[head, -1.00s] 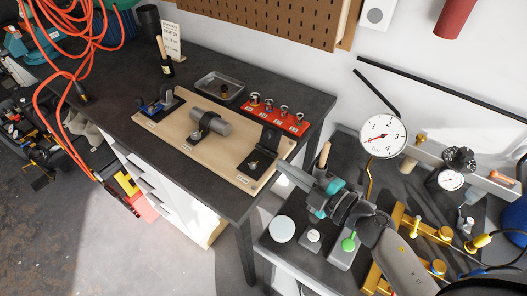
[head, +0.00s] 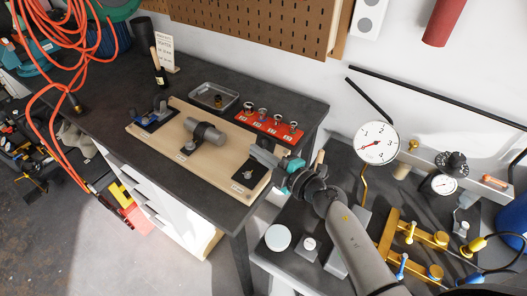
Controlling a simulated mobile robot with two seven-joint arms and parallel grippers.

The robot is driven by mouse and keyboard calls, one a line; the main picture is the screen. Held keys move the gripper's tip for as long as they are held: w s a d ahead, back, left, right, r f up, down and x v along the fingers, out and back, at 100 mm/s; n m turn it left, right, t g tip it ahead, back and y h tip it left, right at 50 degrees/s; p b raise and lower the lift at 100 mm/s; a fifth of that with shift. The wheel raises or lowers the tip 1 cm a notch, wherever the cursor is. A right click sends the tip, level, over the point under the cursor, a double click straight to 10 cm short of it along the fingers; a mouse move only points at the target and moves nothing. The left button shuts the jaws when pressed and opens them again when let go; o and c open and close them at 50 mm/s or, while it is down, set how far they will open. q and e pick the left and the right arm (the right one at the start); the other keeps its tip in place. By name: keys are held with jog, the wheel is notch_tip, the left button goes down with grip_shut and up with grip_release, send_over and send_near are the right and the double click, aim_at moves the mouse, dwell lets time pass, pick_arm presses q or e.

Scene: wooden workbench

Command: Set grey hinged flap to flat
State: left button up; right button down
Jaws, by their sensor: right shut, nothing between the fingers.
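A light wooden board (head: 215,172) lies on the dark workbench. At its right end is a dark hinge plate (head: 244,180) with a small metal knob on it. The grey hinged flap belongs to this end; my right gripper covers most of it, so I cannot tell its angle. My right gripper (head: 257,153) is shut and empty, at the flap's place above the dark plate. I cannot tell whether it touches the flap. My left gripper is not in view.
A grey cylinder in a clamp (head: 208,133) and a blue tool (head: 160,109) are also on the board. Behind it are a metal tray (head: 215,95) and a red rack (head: 270,127) with several knobs. A lower bench with a gauge (head: 376,143) stands at the right.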

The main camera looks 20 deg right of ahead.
jog(key=shift+w+d+f, duration=0.5)
jog(key=shift+w+d, duration=0.1)
jog(key=shift+d, duration=0.25)
jog(key=shift+d+r, duration=0.15)
jog(key=shift+w+m+p, duration=0.1)
jog(key=shift+m+p, duration=0.2)
jog(key=shift+p, duration=0.1)
jog(key=shift+d, duration=0.1)
